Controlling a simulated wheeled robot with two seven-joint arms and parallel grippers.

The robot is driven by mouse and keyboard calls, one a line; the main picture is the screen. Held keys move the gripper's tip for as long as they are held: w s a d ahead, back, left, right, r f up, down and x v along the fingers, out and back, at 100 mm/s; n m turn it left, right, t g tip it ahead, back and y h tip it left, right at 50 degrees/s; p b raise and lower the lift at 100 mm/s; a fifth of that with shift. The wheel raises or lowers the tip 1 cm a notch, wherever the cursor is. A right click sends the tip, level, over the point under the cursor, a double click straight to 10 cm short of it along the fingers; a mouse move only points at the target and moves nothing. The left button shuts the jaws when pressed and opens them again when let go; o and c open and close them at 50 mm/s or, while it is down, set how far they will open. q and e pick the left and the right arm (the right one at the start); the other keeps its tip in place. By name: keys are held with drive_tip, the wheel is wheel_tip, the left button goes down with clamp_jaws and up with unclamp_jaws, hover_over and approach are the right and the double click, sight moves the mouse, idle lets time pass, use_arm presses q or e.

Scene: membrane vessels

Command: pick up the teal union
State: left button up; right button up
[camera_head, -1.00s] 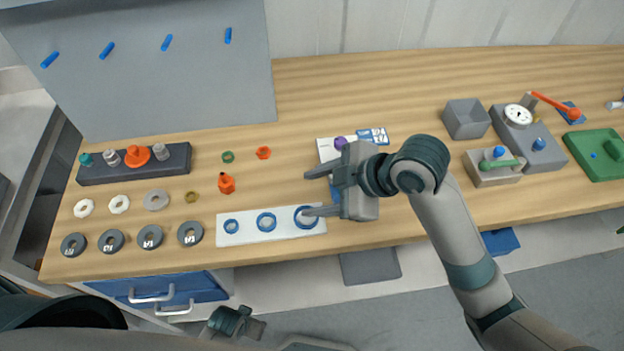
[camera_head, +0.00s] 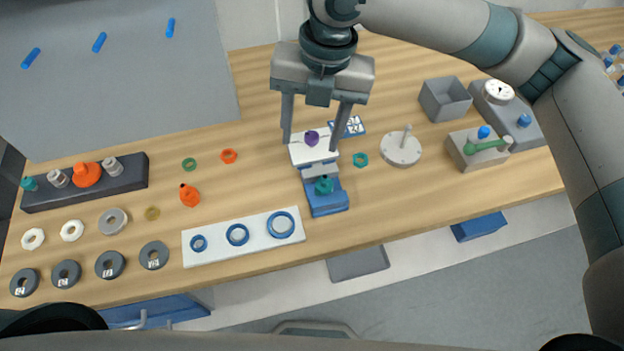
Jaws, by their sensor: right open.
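A teal fitting (camera_head: 324,186) stands upright on a blue block (camera_head: 328,203) near the middle of the bench. A flat teal hex ring (camera_head: 360,160) lies on the wood to its right. Another teal piece (camera_head: 29,184) sits at the left end of a dark rack. I cannot tell for sure which is the union. My right gripper (camera_head: 311,144) is open and points down, its fingers on either side of a white block (camera_head: 299,151) with a purple knob (camera_head: 311,138). Nothing is seen gripped, and the teal fitting is just in front of it. My left gripper is not in view.
A white plate (camera_head: 212,245) with blue rings lies to the left. Orange parts (camera_head: 189,195) and washers lie farther left.

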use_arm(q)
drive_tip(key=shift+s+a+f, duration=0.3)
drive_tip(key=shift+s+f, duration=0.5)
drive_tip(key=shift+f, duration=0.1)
use_arm(e)
drive_tip(key=shift+w+d+r+n+h, duration=0.35)
drive_tip(key=shift+d+r, duration=0.1)
drive_tip(key=shift+d, duration=0.15)
drive_tip(key=shift+w+d+r+n+h, duration=0.25)
drive_tip(key=shift+w+d+r+h, duration=0.1)
drive_tip(key=shift+d+r, duration=0.15)
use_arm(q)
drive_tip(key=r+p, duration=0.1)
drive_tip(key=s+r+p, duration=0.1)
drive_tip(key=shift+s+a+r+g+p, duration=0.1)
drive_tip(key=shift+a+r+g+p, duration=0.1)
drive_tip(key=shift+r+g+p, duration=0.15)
use_arm(e)
approach(323, 176)
wheel_tip(323, 176, down, 5)
drive_tip(key=shift+s+f, duration=0.1)
drive_tip(key=shift+s, duration=0.05)
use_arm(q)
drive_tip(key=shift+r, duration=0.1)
